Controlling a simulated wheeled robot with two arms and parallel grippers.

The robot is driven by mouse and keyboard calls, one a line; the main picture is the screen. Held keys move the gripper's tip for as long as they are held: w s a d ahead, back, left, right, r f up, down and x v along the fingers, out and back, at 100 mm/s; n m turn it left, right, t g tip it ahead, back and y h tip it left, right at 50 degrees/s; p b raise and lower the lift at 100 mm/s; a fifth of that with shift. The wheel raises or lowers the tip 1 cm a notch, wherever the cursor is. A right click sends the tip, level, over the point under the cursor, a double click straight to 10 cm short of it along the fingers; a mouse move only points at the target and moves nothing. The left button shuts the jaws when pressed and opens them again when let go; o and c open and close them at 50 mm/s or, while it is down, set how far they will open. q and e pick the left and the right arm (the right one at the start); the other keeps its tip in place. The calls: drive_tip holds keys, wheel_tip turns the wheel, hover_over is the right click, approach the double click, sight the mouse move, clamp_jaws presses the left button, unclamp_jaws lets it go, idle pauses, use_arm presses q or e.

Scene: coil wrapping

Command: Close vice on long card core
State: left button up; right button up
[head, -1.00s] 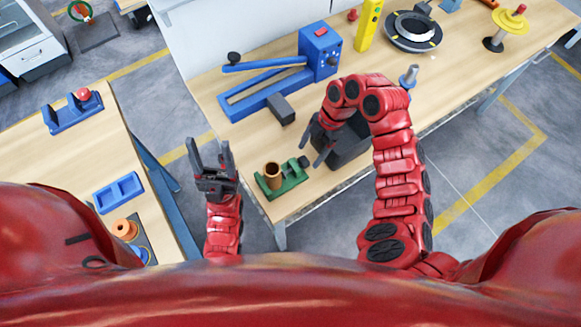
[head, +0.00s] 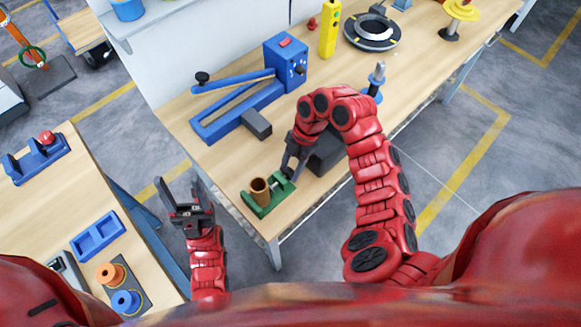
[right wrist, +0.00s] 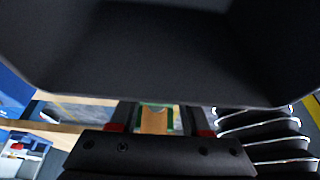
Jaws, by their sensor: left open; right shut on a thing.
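The green vice (head: 268,204) stands at the near corner of the middle bench, with the brown card core (head: 260,188) upright between its jaws. I cannot tell whether the jaws touch the core. My right gripper (head: 289,172) is at the vice's right end, shut on what appears to be the vice's handle, which the fingers mostly hide. In the right wrist view the core (right wrist: 154,121) shows between the fingers, with green vice parts beside it. My left gripper (head: 183,190) is open and empty, left of the bench, apart from the vice.
A dark block (head: 257,124) and a blue lever tool (head: 240,105) lie behind the vice. The left bench holds a blue tray (head: 97,236) and spools (head: 110,272).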

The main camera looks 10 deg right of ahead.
clamp_jaws()
drive_tip(key=shift+w+r+p, duration=0.1)
drive_tip(key=shift+r+p, duration=0.1)
drive_tip(key=shift+p, duration=0.3)
drive_tip(key=shift+w+a+r+g+h+p, duration=0.15)
drive_tip(key=shift+g+h+p, duration=0.15)
drive_tip(key=shift+p, duration=0.55)
drive_tip(key=shift+w+m+g+h+p, duration=0.15)
drive_tip(key=shift+m+g+h+p, duration=0.15)
drive_tip(key=shift+p, duration=0.4)
drive_tip(key=shift+a+f, duration=0.1)
drive_tip(key=shift+f, duration=0.1)
drive_tip(key=shift+f+g+h+b, duration=0.3)
drive_tip(key=shift+g+b, duration=0.1)
drive_tip(key=shift+g, duration=0.2)
drive_tip(key=shift+g+h+b, duration=0.3)
drive_tip(key=shift+b, duration=0.05)
